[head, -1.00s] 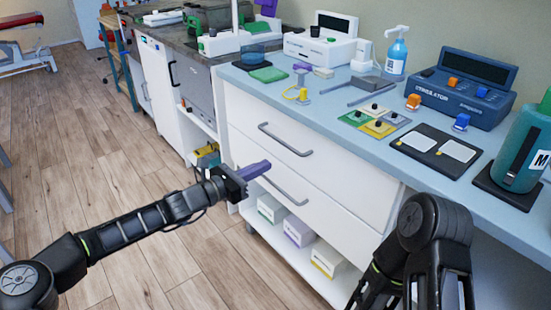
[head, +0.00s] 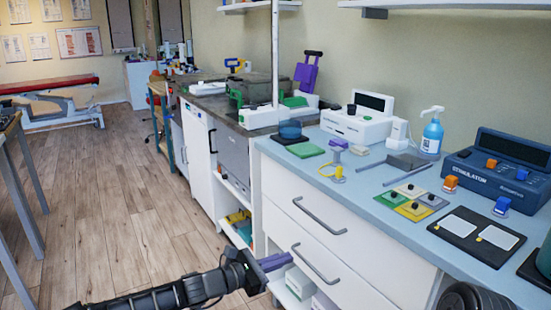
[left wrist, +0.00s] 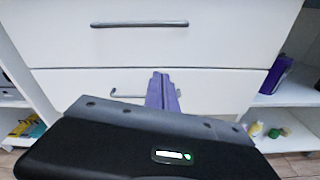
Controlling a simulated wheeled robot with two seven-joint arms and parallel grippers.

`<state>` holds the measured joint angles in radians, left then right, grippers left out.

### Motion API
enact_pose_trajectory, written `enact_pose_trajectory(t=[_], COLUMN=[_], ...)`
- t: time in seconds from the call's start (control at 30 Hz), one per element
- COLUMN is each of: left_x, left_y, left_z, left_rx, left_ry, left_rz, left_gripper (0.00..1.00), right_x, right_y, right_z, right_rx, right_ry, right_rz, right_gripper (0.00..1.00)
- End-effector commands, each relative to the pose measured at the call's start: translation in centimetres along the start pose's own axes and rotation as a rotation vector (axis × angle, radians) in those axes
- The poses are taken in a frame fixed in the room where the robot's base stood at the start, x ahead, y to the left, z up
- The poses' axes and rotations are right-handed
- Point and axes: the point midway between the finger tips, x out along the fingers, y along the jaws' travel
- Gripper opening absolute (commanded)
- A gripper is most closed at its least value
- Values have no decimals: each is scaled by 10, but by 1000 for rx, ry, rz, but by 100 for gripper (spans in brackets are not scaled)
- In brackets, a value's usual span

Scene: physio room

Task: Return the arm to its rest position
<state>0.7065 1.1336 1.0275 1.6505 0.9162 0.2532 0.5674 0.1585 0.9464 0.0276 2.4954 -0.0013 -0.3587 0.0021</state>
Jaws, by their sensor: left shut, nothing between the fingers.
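My left gripper (head: 276,262) reaches in from the bottom of the head view, with its purple fingers closed together and nothing between them. It is in front of the white drawer cabinet (head: 283,193), below the countertop. In the left wrist view the shut purple fingers (left wrist: 162,92) point at the drawer fronts, overlapping the lower drawer's handle in the picture; I cannot tell the gap. My right gripper is not in view; only a dark part of my right arm shows at the bottom right of the head view.
Open shelves (head: 235,185) flank the cabinet. Wooden floor (head: 120,220) is clear on the left.

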Motion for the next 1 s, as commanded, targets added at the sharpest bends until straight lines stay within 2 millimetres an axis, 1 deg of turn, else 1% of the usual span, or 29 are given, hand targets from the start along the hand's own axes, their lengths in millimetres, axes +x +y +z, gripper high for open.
enact_pose_trajectory(t=[0.03,0.07,0.1,0.17,0.2,0.27,0.3,0.37,0.4,0.47,0.5,0.57,0.6,0.67,0.7,0.77,0.8,0.87,0.9,0.93,0.97,1.0], left_x=[0,0,-2,-6,-10,-20,-29,-48,-63,-88,-105,-131,-148,-173,-188,-211,-226,-248,-263,-266,-260,-260], left_y=[-16,-26,-42,-71,-93,-128,-152,-188,-211,-243,-261,-286,-299,-317,-328,-342,-350,-361,-366,-362,-360,-357], left_z=[-21,-34,-54,-85,-107,-141,-162,-192,-211,-236,-249,-264,-273,-282,-286,-291,-294,-296,-297,-298,-296,-278], left_rx=[64,111,179,294,376,508,598,738,829,961,1043,1146,1206,1281,1321,1371,1392,1411,1419,1436,1467,1466], left_ry=[53,87,136,211,260,328,368,417,443,468,476,478,476,467,460,448,442,434,437,445,436,431], left_rz=[-22,-38,-65,-122,-169,-252,-314,-413,-483,-589,-656,-749,-806,-884,-932,-1000,-1043,-1108,-1153,-1172,-1178,-1175], left_gripper=[0,0,0,0,0,0,0,0,0,0,0,0,0,0,0,0,0,0,0,0,0,0], right_x=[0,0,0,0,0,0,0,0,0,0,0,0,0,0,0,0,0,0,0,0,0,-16], right_y=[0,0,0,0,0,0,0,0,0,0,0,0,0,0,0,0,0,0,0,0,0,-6], right_z=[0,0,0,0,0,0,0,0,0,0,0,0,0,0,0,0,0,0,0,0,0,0], right_rx=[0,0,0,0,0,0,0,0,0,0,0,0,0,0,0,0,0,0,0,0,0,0], right_ry=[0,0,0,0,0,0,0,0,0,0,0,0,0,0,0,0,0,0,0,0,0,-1], right_rz=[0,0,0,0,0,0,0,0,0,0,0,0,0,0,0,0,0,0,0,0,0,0], right_gripper=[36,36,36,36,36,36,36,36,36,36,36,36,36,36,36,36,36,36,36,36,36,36])
